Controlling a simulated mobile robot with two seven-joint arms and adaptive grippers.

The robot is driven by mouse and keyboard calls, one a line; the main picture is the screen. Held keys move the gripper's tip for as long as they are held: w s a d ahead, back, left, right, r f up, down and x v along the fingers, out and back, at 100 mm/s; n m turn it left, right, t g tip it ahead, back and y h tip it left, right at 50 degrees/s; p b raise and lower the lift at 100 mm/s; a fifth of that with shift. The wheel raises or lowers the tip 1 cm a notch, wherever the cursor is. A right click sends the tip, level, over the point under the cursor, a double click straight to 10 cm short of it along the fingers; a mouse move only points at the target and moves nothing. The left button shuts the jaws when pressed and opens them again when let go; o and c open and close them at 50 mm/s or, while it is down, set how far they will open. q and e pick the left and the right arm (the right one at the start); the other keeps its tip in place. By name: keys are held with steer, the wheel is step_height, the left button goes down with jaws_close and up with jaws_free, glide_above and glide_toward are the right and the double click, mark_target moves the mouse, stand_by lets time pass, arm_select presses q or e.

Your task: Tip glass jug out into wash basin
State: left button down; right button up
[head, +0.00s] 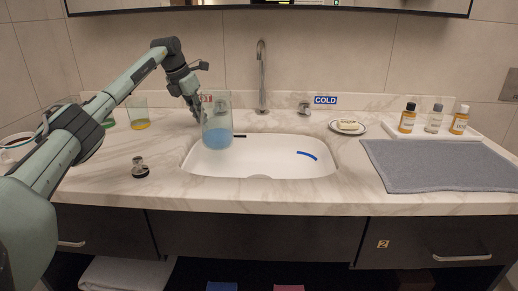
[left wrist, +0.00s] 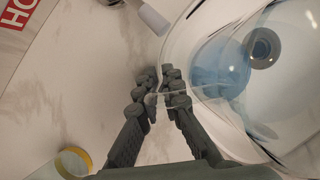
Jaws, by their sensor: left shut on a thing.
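The glass jug (head: 217,122) is clear and holds blue liquid in its lower part. In the head view it is upright, above the back left part of the white wash basin (head: 262,158). My left gripper (head: 199,113) is at the jug's left side, shut on it. In the left wrist view the fingers (left wrist: 163,95) close on a clear edge of the jug (left wrist: 215,70), and the blue liquid shows beyond. The basin's drain (left wrist: 262,47) shows through the glass. My right gripper is not in view.
A faucet (head: 262,75) stands behind the basin, with a cold tap (head: 304,108) to its right. A glass of yellow liquid (head: 139,113) and a metal stopper (head: 139,167) are on the left counter. A soap dish (head: 347,127), grey mat (head: 438,166) and bottles (head: 408,118) are at right.

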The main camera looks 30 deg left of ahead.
mark_target(210, 100)
arm_select(q)
steer(key=shift+d+r+y, duration=0.2)
steer(key=shift+r+y, duration=0.25)
steer(key=shift+y, duration=0.35)
steer(key=d+y+b, duration=0.1)
steer(key=y, duration=0.1)
steer(key=d+m+y+b, duration=0.1)
steer(key=y, duration=0.1)
steer(key=shift+d+f+b, duration=0.2)
steer(key=shift+b, duration=0.2)
steer(key=shift+d+r+m+t+y+b, duration=0.3)
steer(key=shift+d+y+b, duration=0.25)
steer(key=shift+y+b, duration=0.15)
steer(key=shift+r+y, duration=0.1)
steer(key=shift+y, duration=0.2)
steer(key=r+y, duration=0.1)
steer(key=r, duration=0.1)
steer(key=d+r+y, duration=0.1)
steer(key=r, duration=0.1)
steer(key=shift+d+r+m+y, duration=0.1)
steer(key=shift+r+m+y, duration=0.2)
steer(key=shift+m, duration=0.1)
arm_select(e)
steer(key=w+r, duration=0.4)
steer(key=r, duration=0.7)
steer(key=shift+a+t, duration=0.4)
